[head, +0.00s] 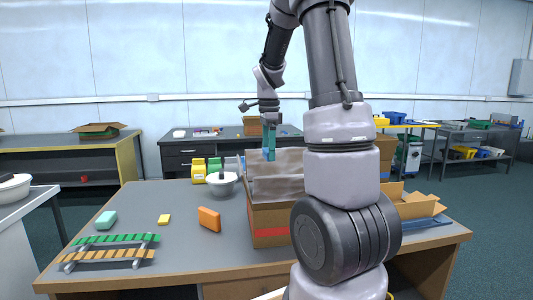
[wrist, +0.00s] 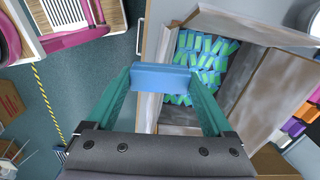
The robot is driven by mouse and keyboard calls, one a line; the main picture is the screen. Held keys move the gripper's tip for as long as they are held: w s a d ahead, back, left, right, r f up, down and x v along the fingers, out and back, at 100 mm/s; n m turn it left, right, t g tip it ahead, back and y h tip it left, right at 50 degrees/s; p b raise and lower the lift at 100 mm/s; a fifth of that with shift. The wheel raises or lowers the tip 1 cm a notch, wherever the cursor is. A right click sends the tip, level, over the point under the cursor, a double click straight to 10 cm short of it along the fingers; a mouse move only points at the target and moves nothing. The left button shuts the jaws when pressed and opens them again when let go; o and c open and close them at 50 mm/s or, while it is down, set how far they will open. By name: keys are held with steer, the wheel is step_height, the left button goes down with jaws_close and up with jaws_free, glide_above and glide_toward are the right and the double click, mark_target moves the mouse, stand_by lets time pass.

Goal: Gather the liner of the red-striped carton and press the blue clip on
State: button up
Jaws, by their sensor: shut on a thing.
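The red-striped carton (head: 268,218) stands on the table, partly hidden behind my arm. Its greyish liner (head: 280,168) stands up above the rim. In the wrist view the liner (wrist: 250,84) is spread open, and blue-and-green packets (wrist: 208,57) show inside. My gripper (head: 268,156) points down at the top of the liner, near the carton's left side. Its teal fingers are shut on the blue clip (wrist: 160,77), which spans between the fingertips in the wrist view. I cannot tell whether the clip touches the liner.
An orange block (head: 209,219), a yellow block (head: 164,219) and a teal block (head: 106,220) lie left of the carton. A slatted rack (head: 110,252) is at the front left. A white bowl (head: 221,184) stands behind. An open carton (head: 415,205) is at the right.

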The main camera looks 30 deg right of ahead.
steer(key=shift+f, duration=2.8)
steer(key=shift+f, duration=0.55)
steer(key=shift+r, duration=2.55)
steer(key=shift+w, duration=0.1)
